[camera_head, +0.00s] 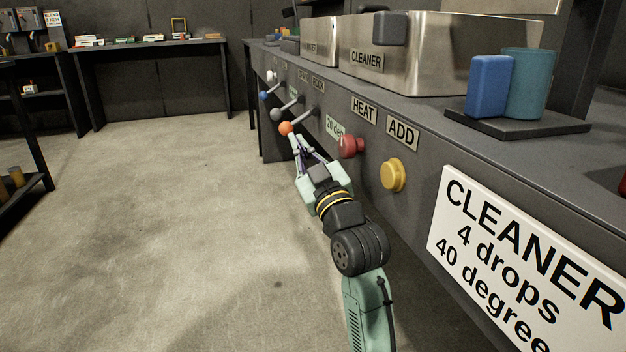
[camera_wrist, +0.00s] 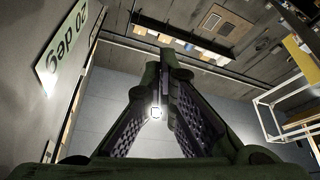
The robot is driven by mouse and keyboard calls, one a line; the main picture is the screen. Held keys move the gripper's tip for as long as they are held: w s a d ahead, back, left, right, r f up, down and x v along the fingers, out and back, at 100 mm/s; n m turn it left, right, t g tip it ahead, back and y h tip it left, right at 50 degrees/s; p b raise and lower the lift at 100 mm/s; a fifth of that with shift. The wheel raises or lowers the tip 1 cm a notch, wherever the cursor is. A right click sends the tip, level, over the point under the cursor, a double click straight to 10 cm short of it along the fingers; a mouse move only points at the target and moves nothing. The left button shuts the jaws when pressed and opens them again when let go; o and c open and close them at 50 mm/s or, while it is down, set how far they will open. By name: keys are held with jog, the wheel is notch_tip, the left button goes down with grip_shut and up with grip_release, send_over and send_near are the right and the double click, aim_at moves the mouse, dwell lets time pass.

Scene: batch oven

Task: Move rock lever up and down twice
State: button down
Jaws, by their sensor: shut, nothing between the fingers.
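A row of levers sticks out of the dark machine front in the head view. The nearest lever has an orange knob (camera_head: 287,128) and sits below a small label (camera_head: 318,85) that seems to read ROCK. Beyond it are levers with a grey knob (camera_head: 276,114), a blue knob (camera_head: 265,96) and a white knob (camera_head: 271,76). My gripper (camera_head: 296,139) is shut and empty, its fingertips just below the orange knob; I cannot tell whether they touch it. In the wrist view the fingers (camera_wrist: 165,65) come together and no knob is clearly visible.
Right of my gripper, a red button (camera_head: 352,146) and a yellow button (camera_head: 393,175) protrude from the machine front. Blue containers (camera_head: 529,85) stand on top, near the metal CLEANER tank (camera_head: 440,60). The floor (camera_head: 180,220) to the left is clear.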

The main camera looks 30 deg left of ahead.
jog(key=b+v, duration=0.1)
jog(key=v, duration=0.4)
jog(key=shift+s+d+f+b, duration=0.1)
jog(key=shift+s+d+b, duration=0.05)
jog(key=shift+d+b, duration=0.25)
